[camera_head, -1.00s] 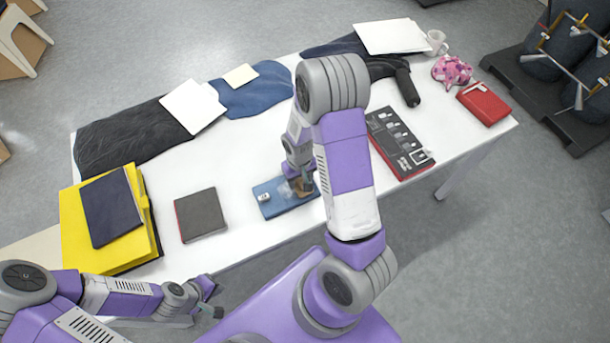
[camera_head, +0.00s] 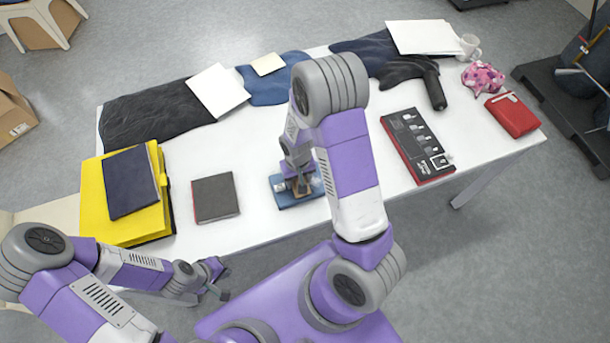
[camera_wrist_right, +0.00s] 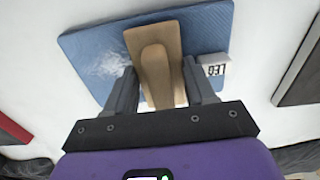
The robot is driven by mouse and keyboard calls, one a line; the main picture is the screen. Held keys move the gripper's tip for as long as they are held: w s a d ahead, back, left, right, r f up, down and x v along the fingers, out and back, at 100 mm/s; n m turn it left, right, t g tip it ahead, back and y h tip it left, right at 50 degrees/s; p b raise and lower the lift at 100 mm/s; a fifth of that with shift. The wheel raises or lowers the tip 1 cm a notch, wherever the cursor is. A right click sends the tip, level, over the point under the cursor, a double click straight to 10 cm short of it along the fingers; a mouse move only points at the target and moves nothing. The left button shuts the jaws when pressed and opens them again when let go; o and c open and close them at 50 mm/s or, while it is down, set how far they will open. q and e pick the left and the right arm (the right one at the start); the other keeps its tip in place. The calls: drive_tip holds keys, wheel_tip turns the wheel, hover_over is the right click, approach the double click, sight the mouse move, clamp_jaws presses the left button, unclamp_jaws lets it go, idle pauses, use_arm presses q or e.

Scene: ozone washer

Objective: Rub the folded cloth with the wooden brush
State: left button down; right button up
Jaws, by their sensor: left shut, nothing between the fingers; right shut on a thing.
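The folded blue cloth (camera_head: 285,201) lies on the white table, under my right gripper (camera_head: 304,187). In the right wrist view the cloth (camera_wrist_right: 95,55) fills the upper middle, with a pale whitish patch on its left and a small white label (camera_wrist_right: 214,66) with dark letters at its right. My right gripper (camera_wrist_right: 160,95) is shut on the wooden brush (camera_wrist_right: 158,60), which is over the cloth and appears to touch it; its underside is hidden. My left gripper (camera_head: 220,284) is shut and empty, off the table's front edge.
A dark book (camera_head: 215,197) lies left of the cloth, and a yellow stack (camera_head: 95,205) further left. A black-and-red box (camera_head: 416,146) lies to the right. Dark garments and papers line the back. The table (camera_head: 260,145) is bare behind the cloth.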

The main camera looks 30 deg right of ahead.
sight(316, 178)
drive_tip(key=shift+w+a, duration=0.1)
drive_tip(key=shift+a, duration=0.35)
drive_tip(key=shift+w+d, duration=0.1)
drive_tip(key=shift+w, duration=0.15)
drive_tip(key=shift+s+d+f, duration=0.1)
drive_tip(key=shift+s+d, duration=0.15)
drive_tip(key=shift+d, duration=0.65)
drive_tip(key=shift+s+d, duration=0.25)
drive_tip(key=shift+d, duration=0.6)
drive_tip(key=shift+s+d+r+b, duration=0.15)
drive_tip(key=shift+s+d, duration=0.1)
drive_tip(key=shift+d, duration=0.85)
drive_tip(key=shift+s+d+b, duration=0.1)
drive_tip(key=shift+s+d, duration=0.15)
drive_tip(key=shift+d, duration=0.9)
drive_tip(key=shift+s+d+r+b, duration=0.15)
drive_tip(key=shift+s+d, duration=0.1)
drive_tip(key=shift+d, duration=0.85)
drive_tip(key=shift+f, duration=0.25)
drive_tip(key=shift+w+a+f, duration=0.1)
drive_tip(key=shift+w+a, duration=0.1)
drive_tip(key=shift+a, duration=0.75)
drive_tip(key=shift+w+a+f, duration=0.1)
drive_tip(key=shift+w+a, duration=0.05)
drive_tip(key=shift+a, duration=0.75)
drive_tip(key=shift+c, duration=0.3)
